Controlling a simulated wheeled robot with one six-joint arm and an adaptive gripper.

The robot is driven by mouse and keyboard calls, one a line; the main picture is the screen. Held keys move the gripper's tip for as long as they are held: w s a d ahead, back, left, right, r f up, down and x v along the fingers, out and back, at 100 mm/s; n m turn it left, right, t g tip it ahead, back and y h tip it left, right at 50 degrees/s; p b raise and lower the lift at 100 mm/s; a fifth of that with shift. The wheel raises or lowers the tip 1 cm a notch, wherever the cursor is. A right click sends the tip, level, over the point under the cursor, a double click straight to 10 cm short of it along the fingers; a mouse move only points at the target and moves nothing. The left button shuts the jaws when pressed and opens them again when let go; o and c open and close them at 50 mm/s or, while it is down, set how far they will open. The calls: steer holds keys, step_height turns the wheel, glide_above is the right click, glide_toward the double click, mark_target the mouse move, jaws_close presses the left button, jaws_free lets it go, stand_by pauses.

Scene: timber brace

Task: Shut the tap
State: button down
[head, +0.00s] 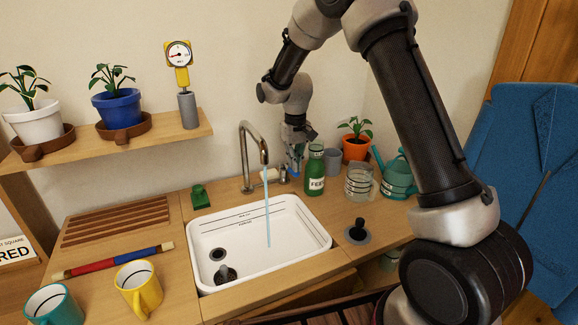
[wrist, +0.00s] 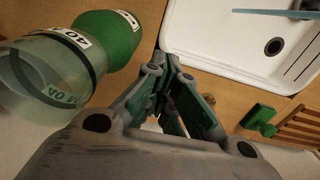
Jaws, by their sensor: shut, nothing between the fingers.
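The chrome tap (head: 246,155) stands behind the white sink (head: 315,232), its spout arched over the basin. A blue stream of water (head: 267,215) runs from the spout into the sink, so the tap is on. Chrome fittings (head: 283,174) show at the tap's base, to its right. In the wrist view my fingers (wrist: 173,65) hide most of the tap's base. The stream (wrist: 270,14) and sink (wrist: 215,32) show beyond.
The green bottle (head: 314,173) stands close to my gripper, with a clear jar (head: 359,184), a teal watering can (head: 397,176) and a potted plant (head: 356,148) to the right. A green block (head: 200,197) sits left of the tap. Mugs (head: 140,290) stand front left.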

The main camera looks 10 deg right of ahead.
steer(key=shift+f, duration=0.95)
steer(key=shift+r, duration=3.55)
steer(key=s+d+r+t, duration=0.1)
steer(key=s+d+r, duration=0.4)
steer(key=s, duration=0.7)
steer(key=s+d+r+m+t, duration=0.1)
steer(key=s+d+r, duration=0.4)
steer(key=s, duration=0.7)
steer(key=s+d+r+m+t, duration=0.1)
steer(key=s+d+r, duration=0.3)
steer(key=s, duration=0.8)
steer(key=shift+d+r+t, duration=0.4)
steer(key=shift+r+t, duration=0.3)
steer(key=shift+r, duration=0.15)
